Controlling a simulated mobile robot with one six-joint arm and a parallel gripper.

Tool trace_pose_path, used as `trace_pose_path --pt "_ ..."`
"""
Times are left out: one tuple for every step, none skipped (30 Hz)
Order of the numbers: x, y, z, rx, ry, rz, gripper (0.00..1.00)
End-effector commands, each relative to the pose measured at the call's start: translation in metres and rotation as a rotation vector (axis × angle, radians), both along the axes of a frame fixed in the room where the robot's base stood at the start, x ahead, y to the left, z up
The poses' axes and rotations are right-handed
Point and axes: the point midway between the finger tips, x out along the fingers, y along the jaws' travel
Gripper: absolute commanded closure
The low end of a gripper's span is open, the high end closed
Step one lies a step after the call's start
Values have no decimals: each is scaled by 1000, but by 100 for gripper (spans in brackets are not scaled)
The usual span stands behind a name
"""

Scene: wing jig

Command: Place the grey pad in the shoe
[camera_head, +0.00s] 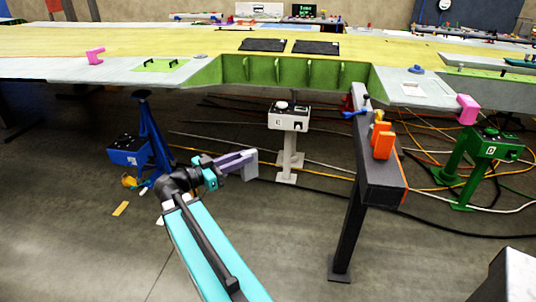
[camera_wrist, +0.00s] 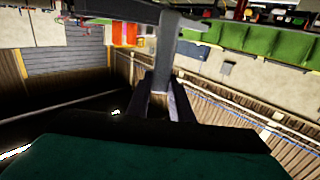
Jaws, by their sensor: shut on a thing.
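My gripper (camera_head: 216,171) is shut on a lavender-grey, L-shaped piece, which I take for the grey pad (camera_head: 238,162). It sticks out to the right of the jaws, in the air below the wing's front edge. In the wrist view, the dark fingers of my gripper (camera_wrist: 166,92) close on the stem of the grey pad (camera_wrist: 165,58), and its wider bar lies across the top. An orange block-shaped fixture (camera_head: 382,140) stands on a dark beam to the right, well apart from the pad. I cannot tell which part is the shoe.
The wing (camera_head: 150,42) spans the back. Its green recessed edge (camera_head: 290,72) is above my gripper. The dark beam (camera_head: 378,178) on its post stands right. A white pedestal box (camera_head: 288,118), a blue stand (camera_head: 128,152) and a green stand (camera_head: 490,145) surround the space. Cables cross the floor.

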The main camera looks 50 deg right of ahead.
Motion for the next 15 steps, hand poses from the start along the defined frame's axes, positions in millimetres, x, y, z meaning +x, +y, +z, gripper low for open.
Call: trace_pose_path --pt "12 12 -3 -1 1 36 100" --pt "19 18 -5 -1 0 57 100" --pt "27 27 -7 -1 0 83 100" --pt "34 34 -9 -1 0 104 100" --pt "40 40 -11 -1 0 124 100" --pt "48 49 -14 -1 1 151 100" --pt "54 56 -16 -1 1 171 100" --pt "60 64 -18 -1 1 191 100" --pt "68 73 -20 0 1 218 100" --pt "74 80 -22 0 0 239 100" --pt "79 88 -24 0 0 259 100" --pt "86 98 -26 0 0 285 100" --pt "91 106 -28 0 0 305 100" --pt "97 113 -31 1 1 325 100" --pt "103 124 -33 1 1 353 100"
